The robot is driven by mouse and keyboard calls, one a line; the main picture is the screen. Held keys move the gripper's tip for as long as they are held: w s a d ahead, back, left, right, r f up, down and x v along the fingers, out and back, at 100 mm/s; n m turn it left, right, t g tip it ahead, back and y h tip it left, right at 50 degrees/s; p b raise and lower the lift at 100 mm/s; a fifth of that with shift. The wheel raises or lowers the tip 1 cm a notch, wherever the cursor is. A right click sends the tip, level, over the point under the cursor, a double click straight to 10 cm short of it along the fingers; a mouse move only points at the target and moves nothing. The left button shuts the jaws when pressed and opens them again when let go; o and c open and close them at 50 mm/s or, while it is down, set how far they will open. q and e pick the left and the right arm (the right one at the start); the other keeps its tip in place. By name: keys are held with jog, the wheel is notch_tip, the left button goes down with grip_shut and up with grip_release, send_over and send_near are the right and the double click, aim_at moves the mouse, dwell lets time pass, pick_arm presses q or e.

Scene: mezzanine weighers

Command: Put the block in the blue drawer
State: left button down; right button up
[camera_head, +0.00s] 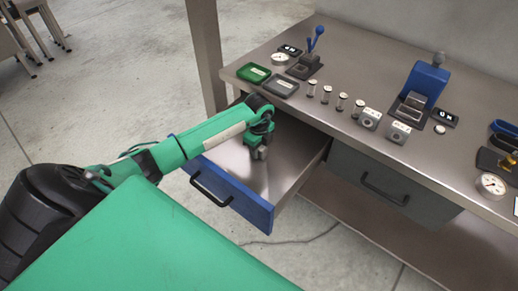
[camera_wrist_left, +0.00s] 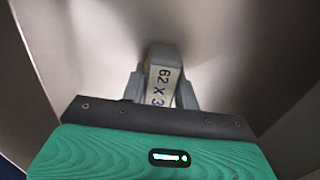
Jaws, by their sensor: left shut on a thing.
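The blue drawer (camera_head: 236,196) is pulled out under the workbench, with a black handle on its blue front and a bare metal inside. My left gripper (camera_head: 259,152) points down into the open drawer. In the left wrist view my left gripper (camera_wrist_left: 162,92) is shut on a grey block (camera_wrist_left: 164,78) with a white label reading "62 x 3". The drawer's metal inside (camera_wrist_left: 235,45) shows around it. Whether the block touches the drawer floor I cannot tell. In the head view the block is hard to tell from the fingers. My right gripper is out of view.
The workbench (camera_head: 335,65) carries green and grey trays, several small cylinders, a blue press (camera_head: 424,83) and gauges. A grey drawer (camera_head: 392,188) beside the blue one is shut. A bench leg (camera_head: 208,60) stands behind my arm. The blue drawer's floor looks otherwise empty.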

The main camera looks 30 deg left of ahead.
pick_arm(q)
jog(key=c, duration=1.5)
grip_release()
jog(key=shift+f, duration=0.15)
jog(key=o, duration=0.4)
jog(key=shift+o, duration=0.2)
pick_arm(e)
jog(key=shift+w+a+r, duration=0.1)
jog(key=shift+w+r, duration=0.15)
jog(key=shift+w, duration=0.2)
pick_arm(q)
jog(key=shift+r, duration=0.3)
notch_tip(320, 180, up, 5)
jog(key=shift+f, duration=0.1)
notch_tip(320, 180, up, 6)
jog(key=shift+f, duration=0.1)
jog(key=shift+r+b, duration=0.3)
jog(key=shift+r, duration=0.3)
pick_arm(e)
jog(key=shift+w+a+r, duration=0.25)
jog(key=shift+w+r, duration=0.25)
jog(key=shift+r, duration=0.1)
